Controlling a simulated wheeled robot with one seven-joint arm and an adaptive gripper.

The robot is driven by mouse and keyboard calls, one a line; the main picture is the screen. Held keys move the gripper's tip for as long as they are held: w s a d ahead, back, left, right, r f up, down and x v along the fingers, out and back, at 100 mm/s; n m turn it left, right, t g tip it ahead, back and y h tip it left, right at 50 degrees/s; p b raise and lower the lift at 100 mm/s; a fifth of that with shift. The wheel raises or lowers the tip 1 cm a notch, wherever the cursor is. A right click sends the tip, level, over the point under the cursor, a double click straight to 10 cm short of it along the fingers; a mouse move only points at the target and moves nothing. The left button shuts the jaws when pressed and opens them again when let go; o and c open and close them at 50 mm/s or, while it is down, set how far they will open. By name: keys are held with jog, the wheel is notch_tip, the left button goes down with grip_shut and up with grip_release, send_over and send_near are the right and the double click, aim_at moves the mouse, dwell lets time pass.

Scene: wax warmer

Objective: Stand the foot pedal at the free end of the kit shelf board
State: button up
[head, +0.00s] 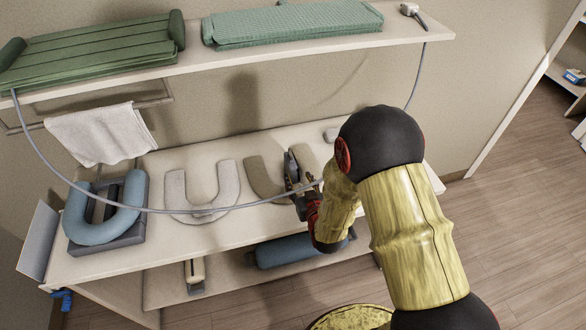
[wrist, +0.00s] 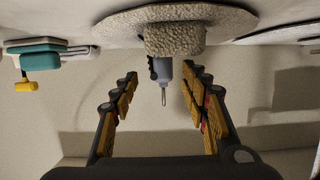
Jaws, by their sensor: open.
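I cannot pick out the foot pedal with certainty. My gripper (head: 298,188) is open over the middle tabletop, beside a tan U-shaped cushion. In the wrist view, a grey-blue tool with a thin metal tip (wrist: 162,76) shows between the open fingers (wrist: 160,88), below a rough beige pad (wrist: 174,38). The fingers do not close on it. In the head view a small grey-blue part (head: 289,163) shows by the fingers, partly hidden. The upper shelf board (head: 330,52) carries green things, and a small pale object with a dark handle (head: 411,13) lies at its right end.
A blue U-shaped cushion (head: 100,232) in a grey holder and a pale U-shaped cushion (head: 202,192) stand on the tabletop. A grey cable (head: 160,209) hangs across the front. A towel (head: 100,134) hangs behind. A blue roll (head: 285,251) lies on the lower shelf.

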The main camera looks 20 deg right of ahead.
aim_at(291, 165)
jog(key=x, duration=1)
jog(key=shift+a+b, duration=0.2)
jog(key=shift+b, duration=0.2)
jog(key=shift+c, duration=0.5)
grip_shut()
